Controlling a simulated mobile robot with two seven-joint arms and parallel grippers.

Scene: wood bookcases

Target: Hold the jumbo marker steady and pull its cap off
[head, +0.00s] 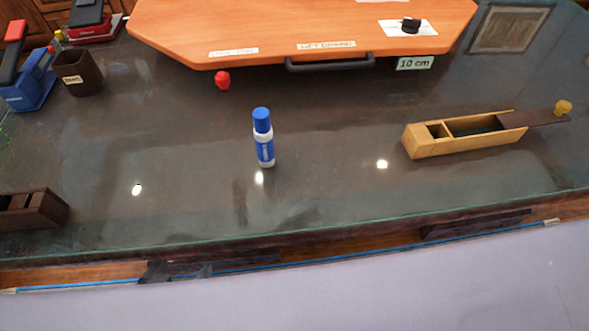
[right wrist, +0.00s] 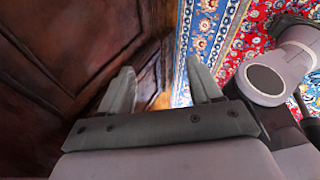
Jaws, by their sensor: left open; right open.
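The jumbo marker (head: 264,146) stands upright on the dark glossy table in the head view, with a blue cap (head: 262,120) on top and a blue-and-white body. Two small dark shapes at the table's front edge appear to be the fingertips of my left gripper (head: 178,272), apart and empty, low and left of the marker. Most of that gripper is hidden. My right gripper (right wrist: 160,92) shows in the right wrist view, open and empty, beside dark wood. The marker is not in that view.
An orange board (head: 300,25) with a black handle lies at the back, a red piece (head: 222,80) before it. A wooden box (head: 470,133) stands right, a dark box (head: 30,210) front left, a dark cup (head: 78,72) back left. Table around the marker is clear.

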